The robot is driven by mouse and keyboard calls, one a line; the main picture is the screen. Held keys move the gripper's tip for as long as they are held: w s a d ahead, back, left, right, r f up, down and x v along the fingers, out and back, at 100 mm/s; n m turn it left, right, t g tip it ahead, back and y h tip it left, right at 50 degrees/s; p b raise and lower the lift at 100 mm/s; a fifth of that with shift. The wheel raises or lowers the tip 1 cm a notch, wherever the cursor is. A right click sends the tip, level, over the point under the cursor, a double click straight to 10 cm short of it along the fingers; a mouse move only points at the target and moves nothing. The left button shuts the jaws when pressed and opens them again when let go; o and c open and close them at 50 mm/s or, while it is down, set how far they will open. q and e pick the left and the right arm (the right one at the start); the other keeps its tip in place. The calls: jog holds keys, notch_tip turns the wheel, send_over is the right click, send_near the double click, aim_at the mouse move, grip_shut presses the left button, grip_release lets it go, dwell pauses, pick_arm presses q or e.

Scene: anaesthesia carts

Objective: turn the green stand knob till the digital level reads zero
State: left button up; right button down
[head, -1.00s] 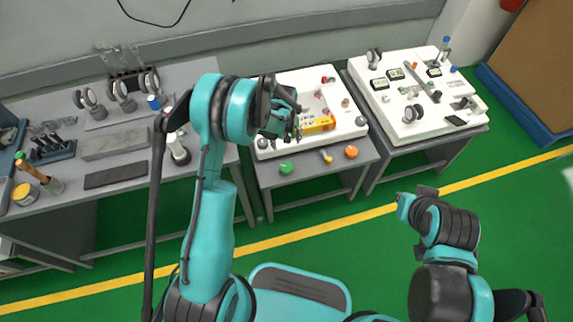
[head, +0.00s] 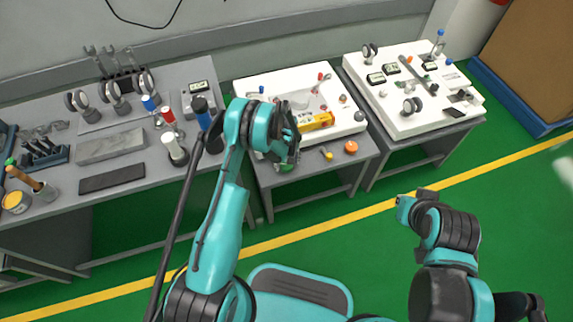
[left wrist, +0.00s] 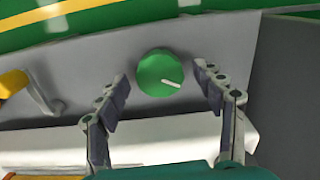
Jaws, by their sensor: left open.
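The green knob (left wrist: 157,73) sits on the grey front of the stand, with a white mark pointing right and slightly down in the left wrist view. My left gripper (left wrist: 161,78) is open, with one finger on each side of the knob and a visible gap to both. In the head view my left gripper (head: 289,152) partly covers the green knob (head: 284,168). A yellow-and-red bar, seemingly the digital level (head: 316,121), lies on the white stand top (head: 262,87); its reading is too small to make out. The end of my right arm (head: 412,205) hangs over the floor; its fingers are unclear.
An orange knob (head: 351,147) and a yellow lever (head: 327,153) are on the same stand, right of the green knob. A second white board (head: 425,112) with gauges stands at right. A grey bench (head: 203,72) with tools stands at left. The green floor in front is clear.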

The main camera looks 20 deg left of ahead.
pick_arm(q)
jog(key=c, duration=1.2)
jog(key=shift+o, duration=0.2)
jog(key=shift+m, duration=0.3)
